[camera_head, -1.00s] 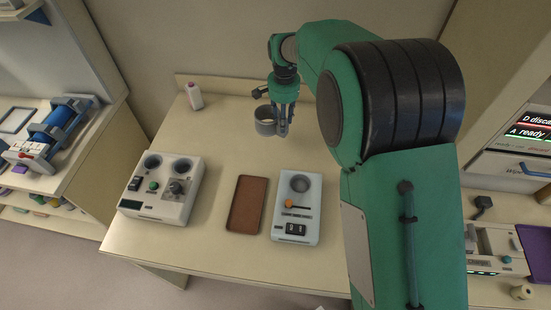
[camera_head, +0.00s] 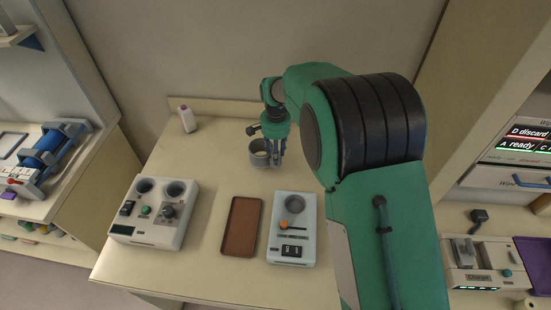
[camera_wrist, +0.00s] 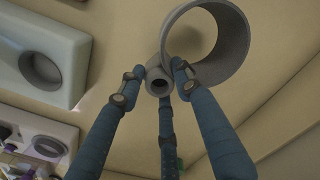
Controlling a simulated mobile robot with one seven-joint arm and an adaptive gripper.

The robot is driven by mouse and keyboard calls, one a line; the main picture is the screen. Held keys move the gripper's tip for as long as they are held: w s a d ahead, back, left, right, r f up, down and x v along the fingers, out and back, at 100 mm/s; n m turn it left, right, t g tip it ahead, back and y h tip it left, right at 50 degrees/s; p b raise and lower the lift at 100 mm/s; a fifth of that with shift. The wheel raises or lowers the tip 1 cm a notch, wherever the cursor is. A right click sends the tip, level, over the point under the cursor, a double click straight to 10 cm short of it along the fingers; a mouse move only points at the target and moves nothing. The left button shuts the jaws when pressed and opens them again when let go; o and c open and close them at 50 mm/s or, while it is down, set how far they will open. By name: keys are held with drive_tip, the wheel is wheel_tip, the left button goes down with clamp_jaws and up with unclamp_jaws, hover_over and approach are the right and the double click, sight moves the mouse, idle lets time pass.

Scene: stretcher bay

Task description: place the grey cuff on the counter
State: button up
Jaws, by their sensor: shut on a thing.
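The grey cuff (camera_head: 258,160) is an open ring with a small tube on its side. My gripper (camera_head: 276,160) is shut on it, over the back part of the counter (camera_head: 212,165). In the wrist view the blue fingers (camera_wrist: 158,92) close around the small tube, and the cuff's wide ring (camera_wrist: 237,52) sticks out to the upper right. The ring looks upright, with its opening facing up in the head view. I cannot tell whether its bottom touches the counter.
A white device with two round wells (camera_head: 157,212), a brown tray (camera_head: 241,228) and a pale device with an orange knob (camera_head: 292,232) stand on the counter's front half. A white bottle (camera_head: 187,120) stands at the back left. Bare counter lies left of the cuff.

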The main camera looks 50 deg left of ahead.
drive_tip(key=shift+f, duration=1.45)
drive_tip(key=shift+f, duration=0.1)
drive_tip(key=o, duration=1.3)
wheel_tip(320, 180, up, 12)
drive_tip(key=shift+r+p, duration=0.1)
drive_tip(key=shift+p, duration=0.4)
